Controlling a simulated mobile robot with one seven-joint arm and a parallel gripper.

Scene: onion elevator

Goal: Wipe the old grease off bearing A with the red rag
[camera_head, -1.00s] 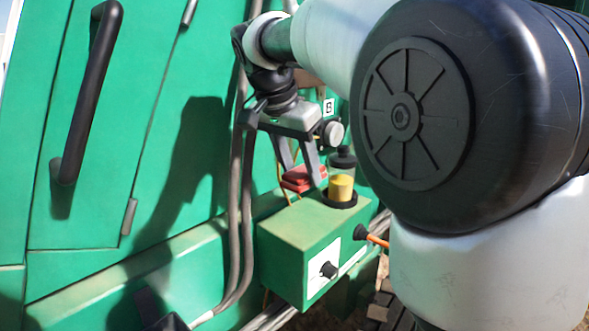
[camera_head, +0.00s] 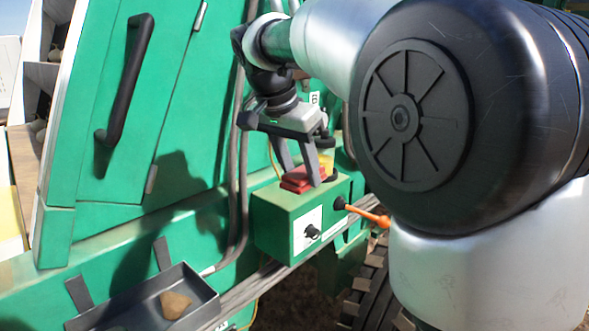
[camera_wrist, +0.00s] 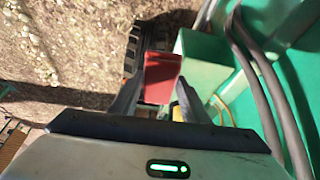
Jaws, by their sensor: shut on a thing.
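My gripper (camera_head: 299,174) points down and is shut on the red rag (camera_head: 297,180), a folded block between its two fingers. In the head view the rag is over the top of a green box, and I cannot tell whether it touches. In the wrist view the rag (camera_wrist: 161,78) sits between the fingertips, with the ground and a tyre beyond. A partly hidden white label (camera_head: 315,98) is on the green wall behind my gripper. I cannot make out bearing A in either view.
The green box (camera_head: 277,229) has a black knob and an orange-handled lever (camera_head: 370,214). A yellow jar (camera_head: 327,160) is partly hidden behind my gripper. Grey hoses (camera_head: 236,190) run down the wall. A dark tray (camera_head: 207,306) holding a brown lump is at lower left.

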